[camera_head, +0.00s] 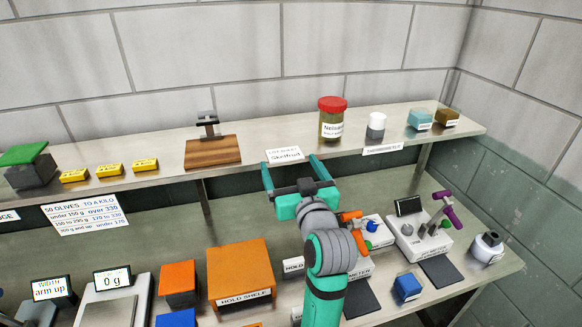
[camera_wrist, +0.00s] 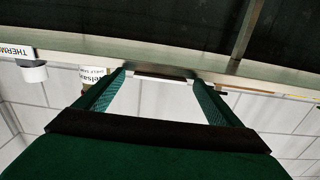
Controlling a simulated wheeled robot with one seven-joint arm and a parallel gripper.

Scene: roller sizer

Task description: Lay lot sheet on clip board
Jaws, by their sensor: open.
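The lot sheet (camera_head: 285,155), a small white labelled card, lies at the front of the upper shelf. My gripper (camera_head: 290,162) is open, with its two green fingers reaching toward the shelf edge, one on each side of the sheet. In the wrist view a thin white strip, apparently the sheet's edge (camera_wrist: 160,79), shows between the fingertips (camera_wrist: 158,77). I see no grip on it. The clip board (camera_head: 213,153), a brown wooden board with a dark grey clip at its back, lies to the left on the same shelf. Its top looks bare.
A red-lidded jar (camera_head: 331,120) stands right of the sheet, then a white and grey pot (camera_head: 376,127). Yellow blocks (camera_head: 110,170) sit left of the clip board. An orange hold shelf (camera_head: 240,270) and instruments fill the lower bench.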

